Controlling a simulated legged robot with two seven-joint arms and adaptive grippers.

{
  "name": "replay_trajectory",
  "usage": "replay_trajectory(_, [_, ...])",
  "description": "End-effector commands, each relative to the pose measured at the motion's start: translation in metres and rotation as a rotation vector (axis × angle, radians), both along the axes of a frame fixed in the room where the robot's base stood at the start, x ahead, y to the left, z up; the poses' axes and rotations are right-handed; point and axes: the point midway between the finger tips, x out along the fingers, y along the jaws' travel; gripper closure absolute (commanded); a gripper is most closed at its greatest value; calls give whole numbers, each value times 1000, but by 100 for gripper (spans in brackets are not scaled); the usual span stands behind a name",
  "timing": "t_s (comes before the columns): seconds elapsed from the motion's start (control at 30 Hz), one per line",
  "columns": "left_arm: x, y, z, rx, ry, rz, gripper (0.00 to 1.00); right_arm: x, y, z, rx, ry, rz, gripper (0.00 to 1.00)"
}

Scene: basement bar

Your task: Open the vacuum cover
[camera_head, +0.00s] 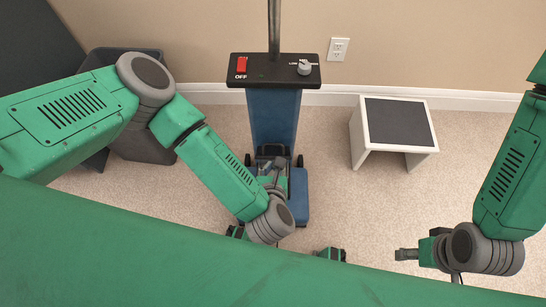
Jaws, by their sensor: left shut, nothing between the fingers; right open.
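The upright vacuum (272,120) stands on the carpet in the middle of the head view. It has a blue body, a black top panel with a red OFF switch (242,65) and a grey knob (304,67), and a blue base (300,198). I cannot tell which part is the cover or whether it is open. My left gripper (273,170) is shut and empty, in front of the lower body; I cannot tell if it touches. My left wrist hides part of the base. My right gripper (404,254) is open and empty, apart from the vacuum at the lower right.
A white stool with a dark top (400,122) stands to the right of the vacuum. A dark bin (143,147) stands at the left behind my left arm. The wall with an outlet (338,49) is behind. Carpet between stool and vacuum is clear.

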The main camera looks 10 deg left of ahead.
Motion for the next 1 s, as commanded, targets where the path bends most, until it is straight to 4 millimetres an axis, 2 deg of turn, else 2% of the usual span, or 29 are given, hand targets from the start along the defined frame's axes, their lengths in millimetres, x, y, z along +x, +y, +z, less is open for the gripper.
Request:
replay_trajectory(0.3, [46,9,-35,5,-3,-1,100,0,0,-27,0,0,0,48])
replay_trajectory(0.5, [67,13,-49,5,-2,-3,100,0,0,-37,0,0,0,48])
replay_trajectory(1.0, [75,15,-51,4,3,-4,100,0,0,-38,0,0,0,48])
